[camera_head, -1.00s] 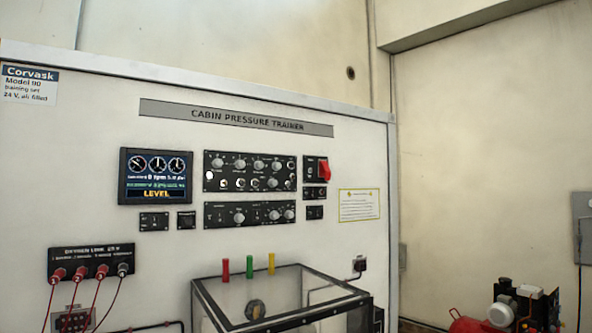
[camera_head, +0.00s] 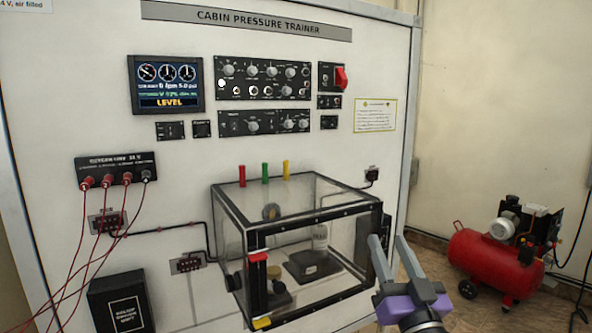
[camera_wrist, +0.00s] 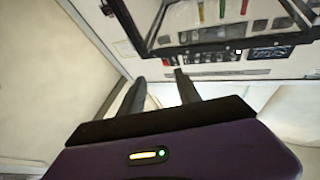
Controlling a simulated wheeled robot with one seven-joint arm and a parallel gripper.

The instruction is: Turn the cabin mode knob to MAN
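The trainer's control panels stand on the white board. The upper black panel (camera_head: 262,79) carries several round grey knobs. My gripper (camera_head: 388,240) is at the lower right, in front of the clear box's right side, well below the knobs. Its two fingers are apart and empty; they also show in the wrist view (camera_wrist: 158,80).
A clear box (camera_head: 300,212) with a black frame juts out below the panels. Red, green and yellow pegs (camera_head: 265,173) stand behind its top. A red guarded switch (camera_head: 340,78) sits right of the knobs. Red cables hang at left. A red compressor (camera_head: 490,262) stands at right.

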